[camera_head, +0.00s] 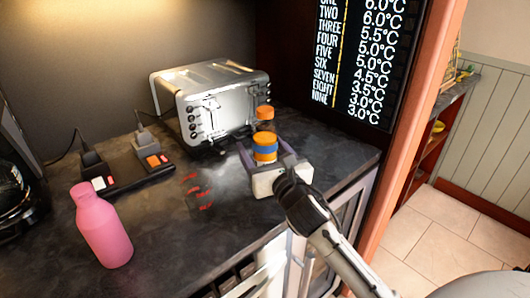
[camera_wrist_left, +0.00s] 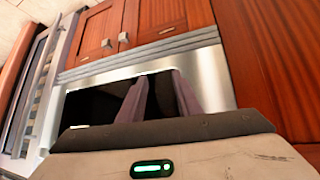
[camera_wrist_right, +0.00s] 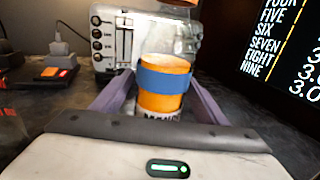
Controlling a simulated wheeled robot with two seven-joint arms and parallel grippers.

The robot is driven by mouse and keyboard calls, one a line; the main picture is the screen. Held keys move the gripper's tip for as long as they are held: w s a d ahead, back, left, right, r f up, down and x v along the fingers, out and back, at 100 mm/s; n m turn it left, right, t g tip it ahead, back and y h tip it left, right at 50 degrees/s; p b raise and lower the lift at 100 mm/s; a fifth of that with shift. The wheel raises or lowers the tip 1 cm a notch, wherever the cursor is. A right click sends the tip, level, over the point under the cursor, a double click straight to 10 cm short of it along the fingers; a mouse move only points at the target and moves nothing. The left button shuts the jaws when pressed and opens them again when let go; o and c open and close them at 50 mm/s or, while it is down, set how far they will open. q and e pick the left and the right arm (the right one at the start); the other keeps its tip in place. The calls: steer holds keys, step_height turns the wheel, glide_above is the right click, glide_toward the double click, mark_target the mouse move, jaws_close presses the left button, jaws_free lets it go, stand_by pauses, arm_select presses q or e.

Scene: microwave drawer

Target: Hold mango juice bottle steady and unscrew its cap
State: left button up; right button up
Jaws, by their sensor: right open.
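The mango juice bottle (camera_head: 265,149) stands upright on the dark counter in front of the toaster. It has an orange body with a blue band, a clear neck and an orange cap (camera_head: 264,113). My right gripper (camera_head: 267,158) is open, with one finger on each side of the bottle's body. The right wrist view also shows the bottle (camera_wrist_right: 164,85) between the fingers; its cap is cut by the top edge there. My left gripper (camera_wrist_left: 160,85) shows only in its own wrist view, with its fingers apart and nothing between them, facing a steel-framed appliance front.
The silver toaster (camera_head: 210,98) stands close behind the bottle. A pink bottle (camera_head: 102,228) stands at the front left. A power strip (camera_head: 130,172) with plugs lies at the left. The counter between the pink bottle and my right gripper is clear except for red markings.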

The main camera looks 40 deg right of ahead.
steer(key=shift+w+d, duration=0.15)
steer(key=shift+w, duration=0.55)
steer(key=c, duration=1.3)
steer(key=shift+r, duration=0.1)
steer(key=shift+c, duration=0.6)
steer(key=shift+r, duration=0.45)
arm_select(q)
steer(key=shift+w+r+p, duration=0.15)
steer(key=shift+r+p, duration=0.3)
steer(key=shift+r, duration=0.1)
steer(key=shift+w+r+p, duration=0.15)
steer(key=shift+r+p, duration=0.3)
steer(key=shift+r, duration=0.1)
arm_select(e)
step_height(320, 180, up, 9)
